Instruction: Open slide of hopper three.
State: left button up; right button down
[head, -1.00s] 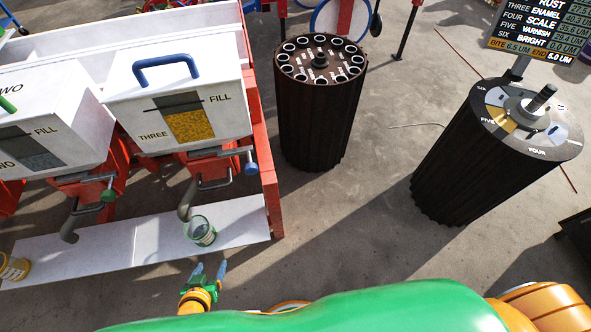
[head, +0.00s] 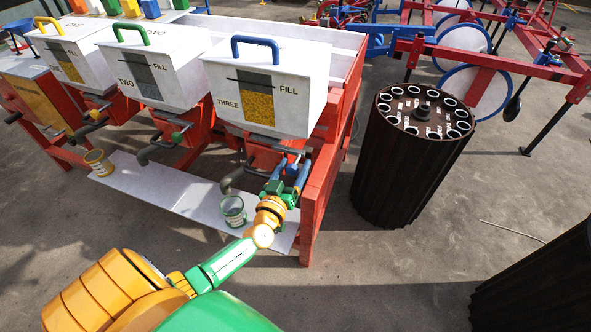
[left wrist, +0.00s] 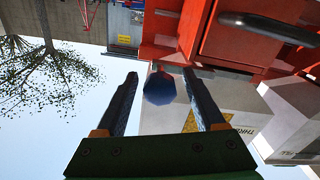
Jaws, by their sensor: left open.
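Hopper three (head: 305,100) is a white box with a blue handle on top, THREE and FILL lettering and a yellow-filled window. Its grey outlet spout (head: 231,178) hangs below. My left gripper (head: 292,172) is under the box's right front corner, largely hiding the slide mechanism there. In the left wrist view my left gripper (left wrist: 160,80) is open, and the slide's blue knob (left wrist: 159,89) shows between its fingertips, with a visible gap on each side. How deep the knob sits between them is hard to tell. My right gripper is out of view.
A clear cup (head: 233,211) stands on the white shelf (head: 180,195) below the spout. A red frame post (head: 322,205) stands close right of my gripper. Hopper two (head: 160,75) is to the left. A dark drum (head: 405,175) stands right, with open floor between.

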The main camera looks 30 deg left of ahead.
pick_arm(q)
grip_shut()
jog(key=shift+s, duration=0.1)
dwell(1.3)
